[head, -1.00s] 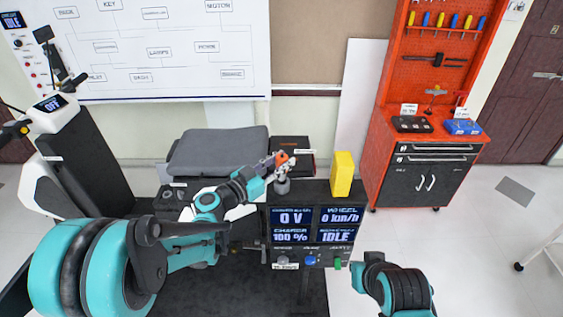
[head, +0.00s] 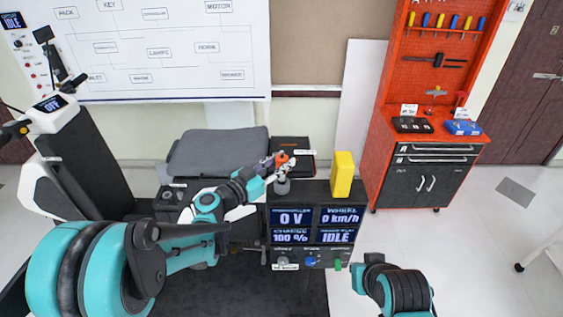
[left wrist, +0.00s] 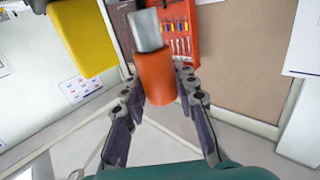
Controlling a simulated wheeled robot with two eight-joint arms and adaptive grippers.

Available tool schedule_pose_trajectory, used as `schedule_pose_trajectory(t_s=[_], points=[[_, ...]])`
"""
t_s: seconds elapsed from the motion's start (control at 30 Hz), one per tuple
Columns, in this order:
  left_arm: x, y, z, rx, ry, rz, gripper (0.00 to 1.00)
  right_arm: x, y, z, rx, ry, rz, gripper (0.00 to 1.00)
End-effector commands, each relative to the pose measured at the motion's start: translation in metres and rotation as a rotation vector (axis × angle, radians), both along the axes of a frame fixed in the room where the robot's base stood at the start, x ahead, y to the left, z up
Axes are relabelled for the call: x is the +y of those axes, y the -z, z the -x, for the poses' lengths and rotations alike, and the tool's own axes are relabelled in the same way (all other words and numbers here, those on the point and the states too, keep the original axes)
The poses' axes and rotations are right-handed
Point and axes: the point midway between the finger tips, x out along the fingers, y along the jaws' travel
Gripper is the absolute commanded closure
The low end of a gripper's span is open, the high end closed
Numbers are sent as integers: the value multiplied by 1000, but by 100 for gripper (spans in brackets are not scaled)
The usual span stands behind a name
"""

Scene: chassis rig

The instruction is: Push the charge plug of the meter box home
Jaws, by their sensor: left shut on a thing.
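The meter box (head: 301,245) stands in the middle of the head view, its screens reading 0 V, 100 % and IDLE. Its lower front panel carries a grey part, a blue part (head: 311,261) and a green part (head: 338,265); I cannot tell which is the charge plug. My left gripper (head: 281,164) is above the box's top, near a grey knob-like part (head: 282,186). It is shut on an orange-red cylinder with a grey end, which shows large in the left wrist view (left wrist: 157,78) between the fingers.
A yellow block (head: 343,174) stands upright on the box's right top; it also shows in the left wrist view (left wrist: 84,38). A dark box (head: 296,144) lies behind. A red tool cabinet (head: 425,150) stands at the right.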

Motion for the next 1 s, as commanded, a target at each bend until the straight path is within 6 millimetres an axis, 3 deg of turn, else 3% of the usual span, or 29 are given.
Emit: schedule_pose_trajectory(t_s=[1.0], points=[[0,27,0,0,0,0,100,0,25,0,0,0,0,100]])
